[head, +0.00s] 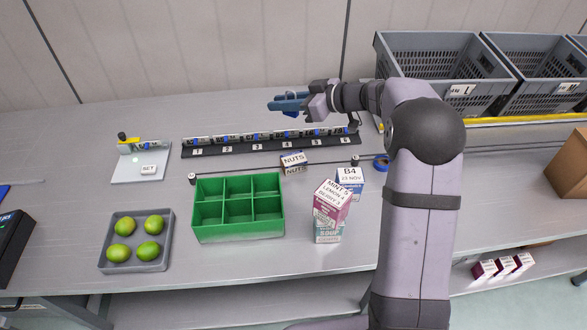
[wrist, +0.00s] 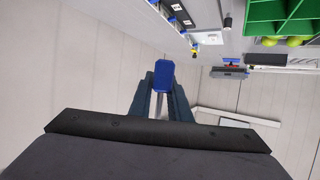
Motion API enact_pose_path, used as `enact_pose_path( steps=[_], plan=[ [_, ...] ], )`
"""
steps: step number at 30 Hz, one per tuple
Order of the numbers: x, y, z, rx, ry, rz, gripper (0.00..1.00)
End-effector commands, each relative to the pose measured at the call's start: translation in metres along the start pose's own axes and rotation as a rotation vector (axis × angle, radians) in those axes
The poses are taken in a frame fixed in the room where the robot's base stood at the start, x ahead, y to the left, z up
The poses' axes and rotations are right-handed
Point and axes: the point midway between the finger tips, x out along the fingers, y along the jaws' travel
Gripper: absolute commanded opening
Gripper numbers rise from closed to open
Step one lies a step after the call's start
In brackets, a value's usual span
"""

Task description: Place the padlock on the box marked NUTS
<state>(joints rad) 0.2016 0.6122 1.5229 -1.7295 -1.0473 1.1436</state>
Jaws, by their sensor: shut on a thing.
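My gripper (head: 288,103) is raised over the back of the bench, above the numbered rail, with its fingers pointing left. It is shut on the blue padlock, whose blue body (wrist: 163,75) shows between the fingertips in the wrist view. In the head view the fingers mostly hide the padlock, with a bit of blue (head: 291,113) below them. The small box marked NUTS (head: 294,159) sits on the bench in front of the rail, behind the green tray's right end. The gripper is above and behind this box, apart from it.
A black numbered rail (head: 268,146) runs behind the NUTS box. A green divided tray (head: 238,228), a grey tray of limes (head: 137,266), cartons (head: 330,212), a B4 box (head: 349,179) and blue tape (head: 380,164) stand around. Grey crates (head: 440,62) are at the back right.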

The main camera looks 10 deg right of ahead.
Motion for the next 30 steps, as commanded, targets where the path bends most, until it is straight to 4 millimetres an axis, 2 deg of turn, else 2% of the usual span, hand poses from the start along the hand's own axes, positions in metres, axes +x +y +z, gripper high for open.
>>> enact_pose_path(
  steps=[1, 6, 12, 20, 30],
  plan=[
    [0.01, -0.002, 0.019, -0.019, 0.0, -0.042, 0.0],
    [0.018, -0.004, 0.042, -0.059, -0.002, -0.136, 0.0],
    [0.019, 0.0, 0.056, -0.077, -0.002, -0.177, 0.0],
    [0.02, 0.0, 0.061, -0.079, -0.002, -0.186, 0.0],
    [0.037, 0.0, 0.104, -0.077, -0.002, -0.186, 0.0]
  ],
)
